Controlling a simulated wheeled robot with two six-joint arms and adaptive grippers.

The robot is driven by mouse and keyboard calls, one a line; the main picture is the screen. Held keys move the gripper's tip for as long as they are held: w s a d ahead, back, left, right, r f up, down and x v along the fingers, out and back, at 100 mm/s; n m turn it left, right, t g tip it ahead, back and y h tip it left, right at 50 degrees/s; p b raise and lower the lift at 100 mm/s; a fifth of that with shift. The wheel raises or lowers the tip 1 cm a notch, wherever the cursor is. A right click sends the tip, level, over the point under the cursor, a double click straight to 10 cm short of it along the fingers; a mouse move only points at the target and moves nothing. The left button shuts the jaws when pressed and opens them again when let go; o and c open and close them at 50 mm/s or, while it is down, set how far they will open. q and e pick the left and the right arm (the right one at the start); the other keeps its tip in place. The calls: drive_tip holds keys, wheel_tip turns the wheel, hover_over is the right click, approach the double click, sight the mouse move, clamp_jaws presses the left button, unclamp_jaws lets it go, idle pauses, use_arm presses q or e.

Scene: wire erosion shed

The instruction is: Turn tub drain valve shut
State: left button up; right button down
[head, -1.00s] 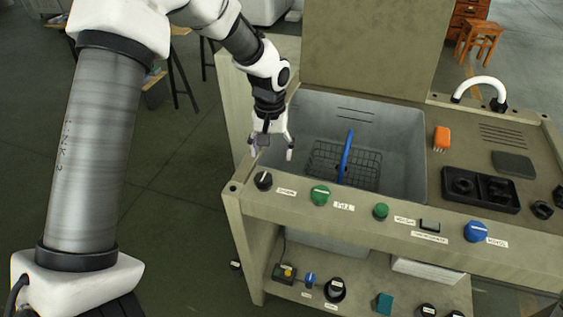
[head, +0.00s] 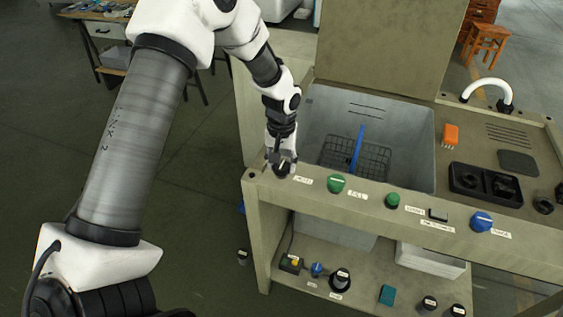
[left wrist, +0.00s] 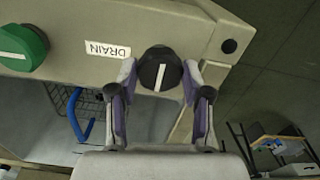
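The drain valve knob (left wrist: 160,72) is black and round with a white pointer line. It sits on the front ledge of the tub bench (left wrist: 85,20), beside a label reading DRAIN (left wrist: 108,50). In the left wrist view the pointer runs nearly straight up and down, across the line between the fingers. My left gripper (left wrist: 160,78) is open, with one purple-padded fingertip on each side of the knob and narrow gaps beside it. In the head view the left gripper (head: 281,163) is right at the knob and partly hides it. My right gripper is not in view.
A green knob (head: 336,183) is beside the drain knob, with a smaller green knob (head: 392,200) and a blue knob (head: 481,221) farther right. The grey tub (head: 415,130) with a wire basket lies behind the ledge. Several items stand on the shelf below.

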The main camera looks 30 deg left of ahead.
use_arm(q)
drive_tip(key=shift+f, duration=0.15)
idle(0.4)
drive_tip(key=m+p, duration=0.2)
drive_tip(key=m, duration=0.1)
drive_tip(key=shift+m, duration=0.4)
drive_tip(key=m+p, duration=0.1)
drive_tip(key=m, duration=0.3)
drive_tip(key=shift+m, duration=0.3)
drive_tip(key=m+p, duration=0.1)
drive_tip(key=m, duration=0.3)
drive_tip(key=shift+a, duration=0.1)
drive_tip(key=m, duration=0.5)
drive_tip(key=shift+f+p, duration=0.15)
drive_tip(key=shift+p, duration=0.15)
drive_tip(key=shift+m, duration=0.3)
